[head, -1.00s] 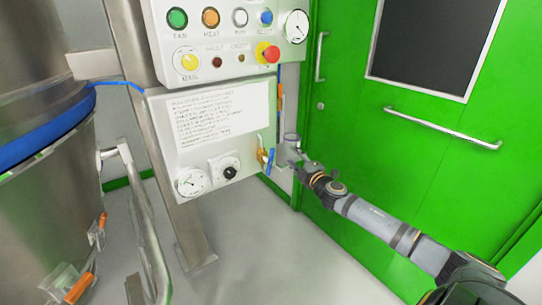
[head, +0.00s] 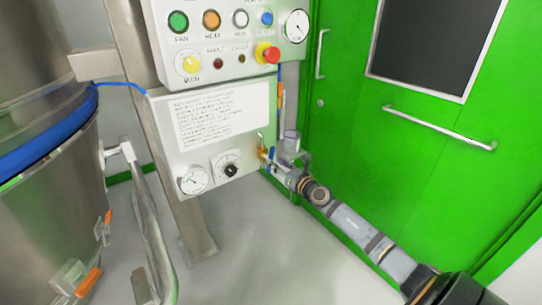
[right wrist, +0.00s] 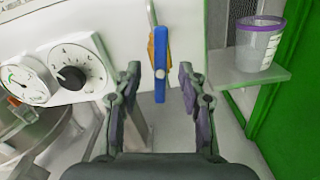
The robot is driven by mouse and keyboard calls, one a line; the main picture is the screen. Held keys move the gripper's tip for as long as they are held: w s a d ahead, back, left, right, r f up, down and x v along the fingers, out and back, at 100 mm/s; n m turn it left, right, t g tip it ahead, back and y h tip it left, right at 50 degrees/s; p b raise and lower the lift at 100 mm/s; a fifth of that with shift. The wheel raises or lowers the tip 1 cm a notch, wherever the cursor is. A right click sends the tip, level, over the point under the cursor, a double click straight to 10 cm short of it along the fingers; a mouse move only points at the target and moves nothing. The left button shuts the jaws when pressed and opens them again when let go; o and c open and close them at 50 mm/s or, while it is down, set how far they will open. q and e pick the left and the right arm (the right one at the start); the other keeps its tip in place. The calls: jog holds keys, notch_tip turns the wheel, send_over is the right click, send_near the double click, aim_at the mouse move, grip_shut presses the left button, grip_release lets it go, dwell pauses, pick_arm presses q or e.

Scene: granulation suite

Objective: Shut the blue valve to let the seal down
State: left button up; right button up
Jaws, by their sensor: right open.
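The blue valve handle (right wrist: 161,65) stands upright in the right wrist view, on a brass valve body (right wrist: 151,48) below a thin metal pipe. In the head view the brass valve (head: 262,153) sits at the lower right edge of the control box, its blue handle partly hidden by my gripper. My right gripper (head: 276,168) is open at the valve. In the right wrist view its fingers (right wrist: 159,84) stand on either side of the handle, with gaps visible on both sides. My left gripper is not in view.
A control box (head: 215,125) carries a gauge (head: 193,180) and a black knob (head: 230,170). A clear cup with a purple rim (right wrist: 259,45) stands on a small shelf (right wrist: 245,76) right of the valve. A steel vessel (head: 50,210) is at left, a green door (head: 350,150) at right.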

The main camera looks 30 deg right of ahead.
aim_at(272, 158)
jog(key=w, duration=0.4)
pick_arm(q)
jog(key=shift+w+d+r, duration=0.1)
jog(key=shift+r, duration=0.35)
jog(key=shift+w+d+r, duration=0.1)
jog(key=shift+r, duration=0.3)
pick_arm(e)
jog(key=shift+w, duration=0.25)
grip_shut()
